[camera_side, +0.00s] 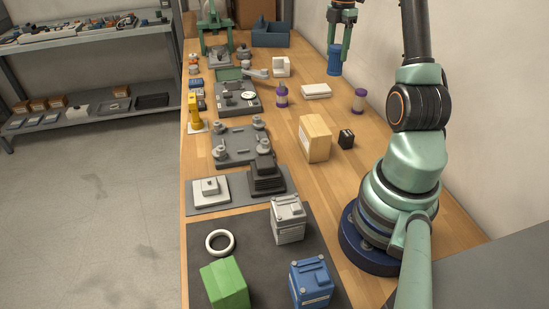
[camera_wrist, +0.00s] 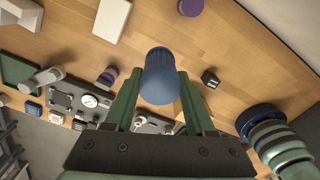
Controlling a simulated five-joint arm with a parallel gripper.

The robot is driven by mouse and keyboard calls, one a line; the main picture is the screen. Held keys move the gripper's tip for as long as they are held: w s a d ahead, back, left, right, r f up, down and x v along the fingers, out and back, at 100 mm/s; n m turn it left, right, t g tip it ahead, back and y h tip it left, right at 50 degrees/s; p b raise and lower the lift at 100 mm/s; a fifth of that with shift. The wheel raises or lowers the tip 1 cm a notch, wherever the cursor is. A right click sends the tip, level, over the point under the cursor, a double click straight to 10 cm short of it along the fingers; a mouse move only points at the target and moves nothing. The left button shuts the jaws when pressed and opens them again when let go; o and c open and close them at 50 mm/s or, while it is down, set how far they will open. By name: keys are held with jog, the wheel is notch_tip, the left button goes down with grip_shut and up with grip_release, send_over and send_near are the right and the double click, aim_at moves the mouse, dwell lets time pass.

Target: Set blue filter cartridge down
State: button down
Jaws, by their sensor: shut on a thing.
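The blue filter cartridge (camera_side: 334,60) hangs below my gripper (camera_side: 341,38) in the side view, near the far right of the wooden bench. In the wrist view the cartridge (camera_wrist: 160,76) sits between the two green fingers of my gripper (camera_wrist: 160,92). The fingers are shut on it. The cartridge looks roughly upright in the side view and appears held above the bench top, apart from other things. Its far end is partly hidden in the wrist view.
A white flat block (camera_side: 316,91) and two purple-capped bottles (camera_side: 281,97) (camera_side: 359,99) stand near below. A wooden block (camera_side: 315,138) and a small black block (camera_side: 346,138) are nearer. A blue-grey bin (camera_side: 272,36) is at the back. Bare bench lies around the white block.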

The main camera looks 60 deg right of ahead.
notch_tip(320, 180, down, 14)
jog(key=shift+f, duration=0.1)
dwell(0.4)
jog(key=shift+c, duration=1.2)
grip_release()
jog(key=shift+f, duration=0.15)
